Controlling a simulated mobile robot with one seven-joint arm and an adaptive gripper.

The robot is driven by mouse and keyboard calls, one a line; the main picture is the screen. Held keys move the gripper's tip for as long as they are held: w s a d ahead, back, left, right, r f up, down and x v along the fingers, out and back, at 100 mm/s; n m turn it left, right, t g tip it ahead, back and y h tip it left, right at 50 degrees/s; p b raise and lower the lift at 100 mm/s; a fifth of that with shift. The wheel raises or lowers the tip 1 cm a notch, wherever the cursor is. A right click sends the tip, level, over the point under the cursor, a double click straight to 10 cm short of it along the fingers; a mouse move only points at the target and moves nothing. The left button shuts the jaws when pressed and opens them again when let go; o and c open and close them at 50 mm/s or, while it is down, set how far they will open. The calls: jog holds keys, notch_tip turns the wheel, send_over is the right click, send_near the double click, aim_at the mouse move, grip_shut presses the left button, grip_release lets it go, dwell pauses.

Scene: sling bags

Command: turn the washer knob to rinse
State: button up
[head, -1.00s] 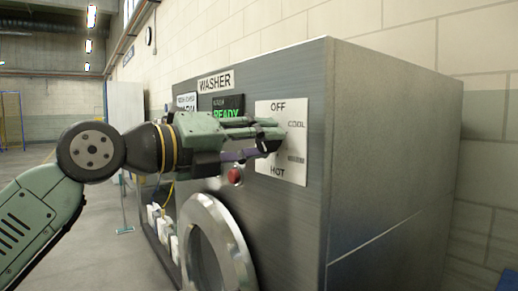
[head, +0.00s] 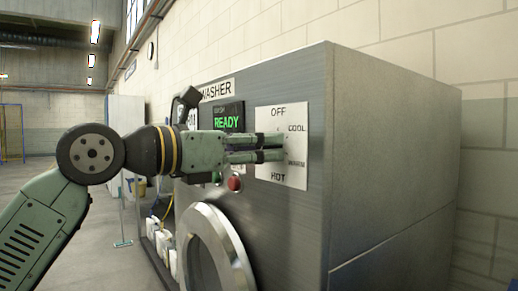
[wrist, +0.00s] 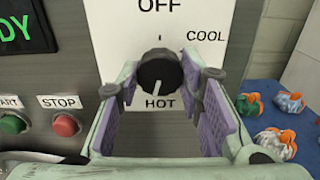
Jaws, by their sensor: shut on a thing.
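The washer (head: 390,150) is a grey steel cabinet with a white dial plate (head: 297,178) on its front. The plate reads OFF, COOL and HOT, plus a label too small to read; I see no rinse label. The black round knob (wrist: 158,72) is in the middle of the plate in the wrist view, its white mark pointing down at HOT. My gripper (head: 283,148) reaches the plate from the left and hides the knob in the head view. In the wrist view its purple-padded fingers (wrist: 160,84) are on either side of the knob, shut on it.
A green START button (wrist: 13,124) and a red STOP button (wrist: 65,125) sit left of the dial, under a READY display (head: 228,118). The round door (head: 238,262) is below.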

jog(key=shift+m, duration=4.3)
jog(key=o, duration=1.2)
jog(key=shift+c, duration=0.2)
jog(key=v, duration=1.2)
